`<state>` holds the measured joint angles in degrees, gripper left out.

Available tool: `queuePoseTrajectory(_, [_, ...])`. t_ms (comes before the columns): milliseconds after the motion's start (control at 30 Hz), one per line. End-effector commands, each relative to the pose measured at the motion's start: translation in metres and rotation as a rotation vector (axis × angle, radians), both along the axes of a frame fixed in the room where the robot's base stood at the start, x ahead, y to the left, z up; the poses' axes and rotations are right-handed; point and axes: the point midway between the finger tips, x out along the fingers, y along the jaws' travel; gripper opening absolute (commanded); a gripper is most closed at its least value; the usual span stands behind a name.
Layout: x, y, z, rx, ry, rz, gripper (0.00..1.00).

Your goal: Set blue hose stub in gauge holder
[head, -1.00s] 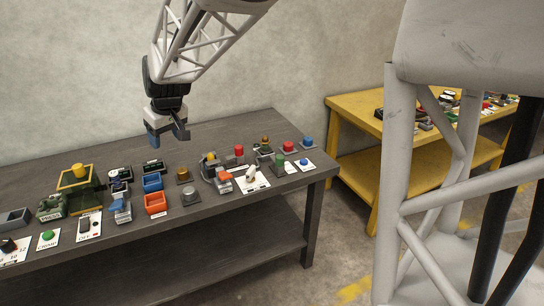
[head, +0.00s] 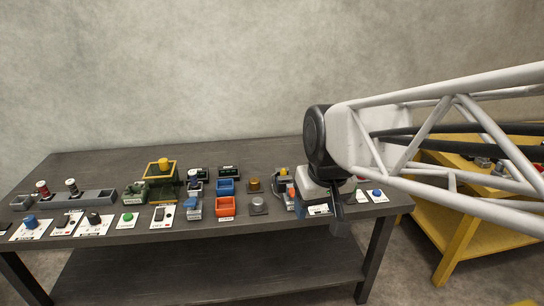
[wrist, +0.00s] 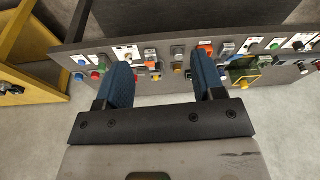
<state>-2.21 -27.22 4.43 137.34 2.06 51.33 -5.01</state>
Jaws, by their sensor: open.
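My gripper (head: 317,208) is over the right end of the dark bench in the head view, in front of several small items there. In the wrist view its two blue-padded fingers (wrist: 164,78) are spread apart with nothing between them. I cannot pick out the blue hose stub for certain; several small blue pieces show, and my gripper hides part of the bench. A grey slotted rack (head: 95,197) at the bench's left holds two small upright pieces. I cannot tell whether it is the gauge holder.
A blue bin (head: 227,187) and an orange bin (head: 226,206) stand mid-bench. A yellow tray (head: 160,170) is left of them. A blue knob (head: 30,221) and a green button (head: 127,218) are on plates at the front left. A yellow table (head: 462,225) stands to the right. The bench's back strip is clear.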

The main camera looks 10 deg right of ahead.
Motion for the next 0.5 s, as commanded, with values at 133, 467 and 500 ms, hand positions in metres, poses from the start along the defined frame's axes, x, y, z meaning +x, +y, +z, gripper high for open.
queuePoseTrajectory(133, [-0.04, -0.011, -0.01, -0.007, 0.004, -0.052, 0.63])
queuePoseTrajectory(467, [-0.091, -0.023, -0.027, -0.016, 0.014, -0.124, 0.63])
queuePoseTrajectory(500, [-0.093, -0.024, -0.028, -0.017, 0.015, -0.126, 0.63])
